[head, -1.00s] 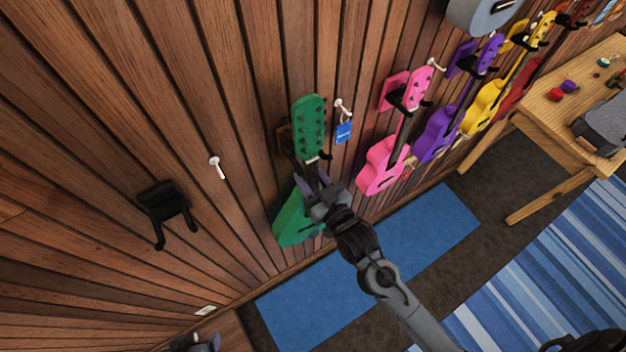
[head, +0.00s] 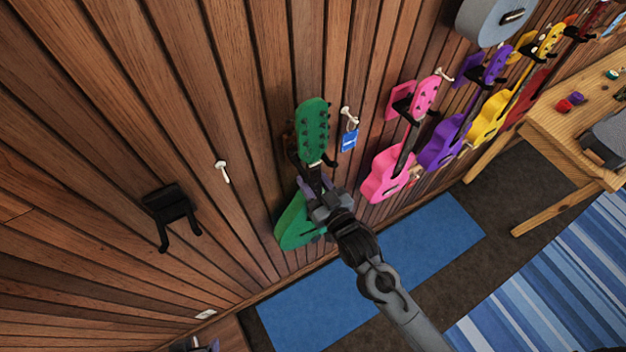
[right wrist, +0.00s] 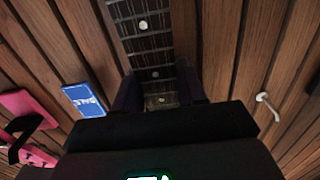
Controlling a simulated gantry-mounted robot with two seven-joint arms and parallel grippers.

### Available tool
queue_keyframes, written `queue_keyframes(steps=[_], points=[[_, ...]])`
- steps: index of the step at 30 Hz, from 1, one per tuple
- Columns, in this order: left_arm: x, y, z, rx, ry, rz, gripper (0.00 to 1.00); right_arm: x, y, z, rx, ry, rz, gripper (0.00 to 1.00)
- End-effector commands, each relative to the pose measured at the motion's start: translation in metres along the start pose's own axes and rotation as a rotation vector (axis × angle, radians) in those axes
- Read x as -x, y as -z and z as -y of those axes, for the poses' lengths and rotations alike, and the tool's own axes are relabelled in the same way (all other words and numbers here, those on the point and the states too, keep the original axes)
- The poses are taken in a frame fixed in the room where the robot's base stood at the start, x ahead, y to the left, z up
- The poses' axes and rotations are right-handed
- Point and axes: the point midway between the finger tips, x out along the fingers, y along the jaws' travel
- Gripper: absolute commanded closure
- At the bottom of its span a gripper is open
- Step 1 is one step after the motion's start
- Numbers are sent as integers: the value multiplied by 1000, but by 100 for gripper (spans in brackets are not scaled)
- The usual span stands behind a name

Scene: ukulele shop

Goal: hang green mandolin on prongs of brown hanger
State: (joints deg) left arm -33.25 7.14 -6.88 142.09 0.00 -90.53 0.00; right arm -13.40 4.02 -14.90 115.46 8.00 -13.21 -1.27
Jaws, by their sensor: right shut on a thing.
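The green mandolin (head: 312,125) is upright against the wood-slat wall, its head up and its body (head: 296,222) below, partly covered by my gripper. My right gripper (head: 314,186) is shut on its neck just below the head; the right wrist view shows the fretboard (right wrist: 150,45) between the fingers (right wrist: 160,92). The brown hanger (head: 289,140) shows only as a sliver behind the mandolin's head, with dark prong parts beside the neck. I cannot tell whether the prongs bear the head. What seems to be my left gripper (head: 205,346) is cut off at the bottom edge.
A black hanger (head: 170,207) is empty at left, with a white peg (head: 222,171) near it. A blue tag (head: 349,140) hangs from a peg right of the mandolin. Pink (head: 389,172), purple (head: 440,144) and yellow (head: 491,117) ukuleles hang farther right. A blue mat (head: 330,300) lies below.

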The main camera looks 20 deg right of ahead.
Motion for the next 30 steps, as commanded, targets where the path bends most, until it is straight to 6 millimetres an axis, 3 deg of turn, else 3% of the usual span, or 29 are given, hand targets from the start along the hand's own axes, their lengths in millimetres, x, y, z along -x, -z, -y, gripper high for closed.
queue_keyframes(steps=[15,28,29,30], points=[[-10,-2,-3,10,-8,-2,30,-2,-16,0,0,0,-8,100],[-10,-3,0,-1,1,0,30,-2,-16,0,0,0,-8,100],[-10,-3,0,-2,2,0,30,-2,-16,0,0,0,-8,55],[-10,-3,0,-3,2,0,30,-2,-16,0,0,0,-8,49]])
